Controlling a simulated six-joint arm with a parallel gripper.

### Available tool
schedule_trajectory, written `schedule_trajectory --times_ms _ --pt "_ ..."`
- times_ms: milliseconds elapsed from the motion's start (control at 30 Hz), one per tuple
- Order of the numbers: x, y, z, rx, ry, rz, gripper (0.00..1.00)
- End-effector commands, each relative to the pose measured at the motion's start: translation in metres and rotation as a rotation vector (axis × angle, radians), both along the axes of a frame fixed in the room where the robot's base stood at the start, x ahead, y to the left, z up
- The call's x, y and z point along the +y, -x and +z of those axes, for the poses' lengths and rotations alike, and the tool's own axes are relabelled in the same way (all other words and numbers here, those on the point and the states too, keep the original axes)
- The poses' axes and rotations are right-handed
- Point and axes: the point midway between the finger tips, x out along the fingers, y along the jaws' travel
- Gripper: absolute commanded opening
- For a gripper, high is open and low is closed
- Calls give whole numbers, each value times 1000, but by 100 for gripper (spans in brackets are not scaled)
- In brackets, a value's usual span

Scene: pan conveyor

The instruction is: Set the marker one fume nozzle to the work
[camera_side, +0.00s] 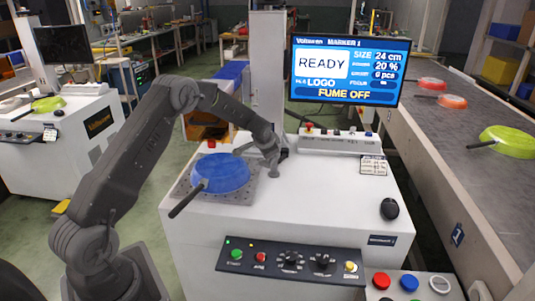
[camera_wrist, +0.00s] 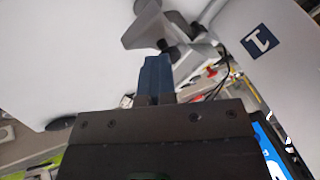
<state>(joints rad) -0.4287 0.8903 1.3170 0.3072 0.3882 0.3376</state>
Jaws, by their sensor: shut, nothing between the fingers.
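A blue pan (camera_side: 222,172) lies on the perforated plate (camera_side: 246,194) of the marker one table, its dark handle toward the front left. My gripper (camera_side: 274,172) points down just right of the pan, over the white table top. Its fingers (camera_wrist: 156,62) are shut and empty in the wrist view. A grey flared piece (camera_wrist: 148,28), apparently the fume nozzle, sits just beyond the fingertips with a dark knob beside it. I cannot tell whether the fingers touch it. In the side view my wrist largely hides the nozzle. The screen (camera_side: 348,70) reads READY and FUME OFF.
A black mouse (camera_side: 389,208) and a small label card (camera_side: 373,165) lie on the right of the table. A button panel (camera_side: 290,261) is on the front. A conveyor (camera_side: 465,150) with red, orange and green pans runs along the right. The table's front middle is clear.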

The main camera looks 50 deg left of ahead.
Motion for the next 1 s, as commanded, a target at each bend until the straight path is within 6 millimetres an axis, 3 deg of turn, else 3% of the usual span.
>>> schedule_trajectory --times_ms 233,500,733,1000 --pt "-40 4 10 -2 -2 -11 0" --pt "-62 30 62 -3 -2 -5 0" --pt "-74 43 87 -1 -1 -3 0" --pt "-77 47 93 3 -1 -2 0"
